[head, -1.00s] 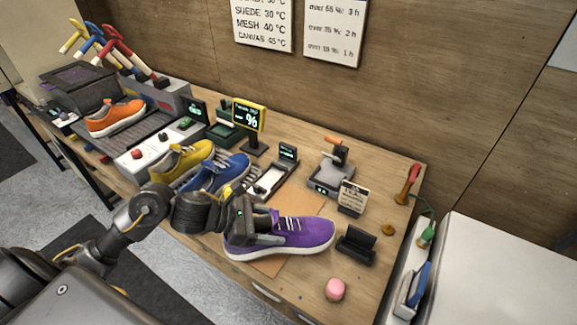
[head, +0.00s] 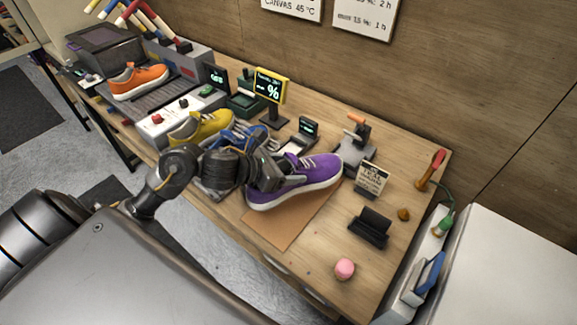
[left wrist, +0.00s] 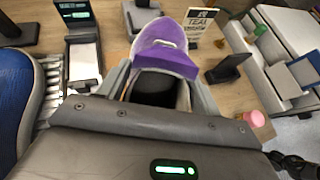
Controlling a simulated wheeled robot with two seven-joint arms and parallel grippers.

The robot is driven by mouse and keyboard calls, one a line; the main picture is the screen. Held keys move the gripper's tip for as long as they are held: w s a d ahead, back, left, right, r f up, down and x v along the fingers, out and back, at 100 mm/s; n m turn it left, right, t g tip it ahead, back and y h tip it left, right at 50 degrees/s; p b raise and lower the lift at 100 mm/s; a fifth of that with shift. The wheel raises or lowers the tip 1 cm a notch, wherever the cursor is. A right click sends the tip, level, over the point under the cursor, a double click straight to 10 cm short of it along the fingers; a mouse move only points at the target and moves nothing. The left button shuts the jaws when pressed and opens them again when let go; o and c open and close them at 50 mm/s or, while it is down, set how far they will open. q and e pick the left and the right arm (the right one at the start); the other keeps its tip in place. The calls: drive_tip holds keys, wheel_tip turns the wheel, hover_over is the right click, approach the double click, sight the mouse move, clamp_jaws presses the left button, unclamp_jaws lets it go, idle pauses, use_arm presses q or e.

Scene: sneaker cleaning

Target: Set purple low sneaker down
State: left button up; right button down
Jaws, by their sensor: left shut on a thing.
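The purple low sneaker (head: 308,183) has a white sole and shows in the middle of the head view. My left gripper (head: 272,174) is shut on the sneaker at its heel end. The sneaker is above the far part of a brown mat (head: 283,226); I cannot tell whether its sole touches anything. In the left wrist view the purple sneaker (left wrist: 165,45) sticks out between the two fingers (left wrist: 160,88), toe pointing away. My right gripper is not in view.
A blue sneaker (left wrist: 15,90) and a yellow sneaker (head: 203,128) lie left of the gripper. Behind the purple sneaker are a small press (head: 355,150) and a sign card (head: 371,179). A black stand (head: 370,228) and pink sponge (head: 344,268) lie right; the mat's near part is clear.

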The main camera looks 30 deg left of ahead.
sight(248, 187)
use_arm(q)
drive_tip(key=shift+f+b, duration=1.7)
drive_tip(key=shift+f, duration=1.1)
drive_tip(key=shift+f+b, duration=0.6)
drive_tip(key=shift+b, duration=0.1)
drive_tip(key=o, duration=1.7)
drive_tip(key=shift+c, duration=0.2)
drive_tip(key=shift+s, duration=0.1)
drive_tip(key=v, duration=0.9)
drive_tip(key=shift+p+v, duration=0.65)
drive_tip(key=shift+v, duration=0.25)
drive_tip(key=shift+a, duration=0.1)
